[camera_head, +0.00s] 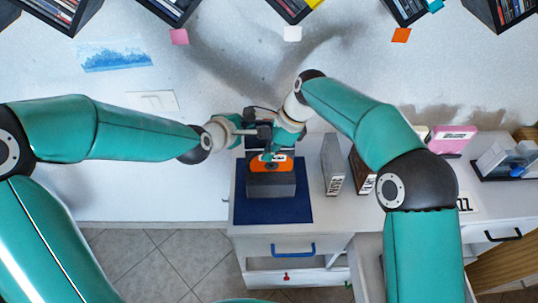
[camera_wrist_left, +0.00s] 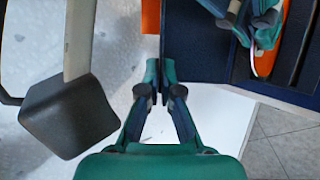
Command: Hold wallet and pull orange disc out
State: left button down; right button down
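The wallet (camera_head: 271,187) is a dark grey block on a dark blue mat (camera_head: 296,212). The orange disc (camera_head: 258,166) shows at its top edge, partly covered by my right gripper. The disc also shows in the left wrist view (camera_wrist_left: 268,62), beside the dark wallet (camera_wrist_left: 306,42). My right gripper (camera_head: 268,157) reaches down at the disc; its tips overlap it, and its grip is unclear. My left gripper (camera_head: 264,131) is behind the wallet, beside the right wrist.
A blue handle (camera_head: 293,250) is on the drawer below. Wall shelves hold discs above.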

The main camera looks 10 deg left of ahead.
pick_arm(q)
jog(key=shift+f, duration=0.2)
pick_arm(e)
jog(key=shift+r, duration=3.6)
pick_arm(q)
jog(key=c, duration=1.2)
grip_release()
jog(key=shift+r, duration=0.1)
jog(key=shift+c, duration=0.2)
jog(key=shift+s+r, duration=0.1)
jog(key=shift+r, duration=0.05)
jog(key=shift+s+a+r, duration=0.1)
jog(key=shift+s+r, duration=0.1)
jog(key=v, duration=1.1)
